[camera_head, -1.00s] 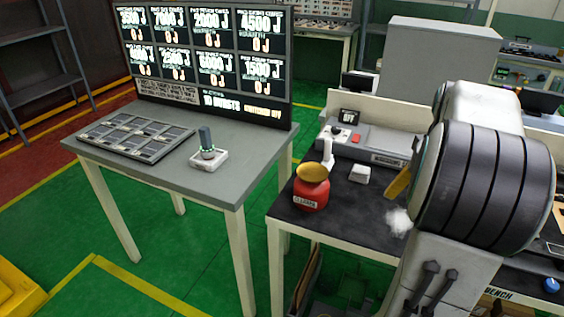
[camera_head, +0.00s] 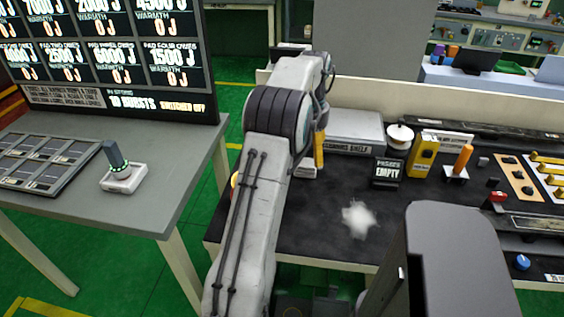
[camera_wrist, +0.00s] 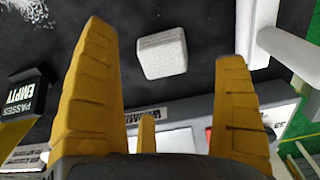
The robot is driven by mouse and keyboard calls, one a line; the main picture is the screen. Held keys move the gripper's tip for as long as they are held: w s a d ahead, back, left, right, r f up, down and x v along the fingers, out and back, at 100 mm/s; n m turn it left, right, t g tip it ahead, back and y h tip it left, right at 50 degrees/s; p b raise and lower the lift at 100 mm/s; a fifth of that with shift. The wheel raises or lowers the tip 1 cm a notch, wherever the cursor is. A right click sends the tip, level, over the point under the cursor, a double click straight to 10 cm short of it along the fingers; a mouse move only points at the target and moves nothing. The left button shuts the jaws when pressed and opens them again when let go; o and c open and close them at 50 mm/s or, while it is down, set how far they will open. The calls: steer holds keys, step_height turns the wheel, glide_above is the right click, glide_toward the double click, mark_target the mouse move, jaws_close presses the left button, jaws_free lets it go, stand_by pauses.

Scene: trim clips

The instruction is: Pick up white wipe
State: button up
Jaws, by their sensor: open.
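The white wipe looks like a small white, textured block (camera_wrist: 161,53) on the black bench top (camera_head: 305,232). In the wrist view it lies in the gap between my gripper's (camera_wrist: 163,47) two yellow fingers, toward their tips, with dark surface visible on both sides. My gripper is open and empty, and I cannot tell its height above the wipe. In the head view one yellow finger (camera_head: 319,150) shows beyond my arm. My arm hides most of that spot there, so I cannot make out the wipe clearly.
A white powdery patch (camera_head: 358,219) lies on the bench. A small "passes empty" sign (camera_head: 388,172), a yellow box (camera_head: 422,156) and a white pot (camera_head: 400,137) stand behind it. A grey table (camera_head: 150,208) with a display board (camera_head: 112,55) is at left.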

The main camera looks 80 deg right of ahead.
mark_target(306, 162)
steer(key=shift+w+d+f, duration=0.1)
steer(key=shift+d+f, duration=0.05)
steer(key=shift+f, duration=1.65)
steer(key=shift+w+d+f, duration=0.1)
steer(key=shift+f, duration=1.7)
steer(key=c, duration=1.2)
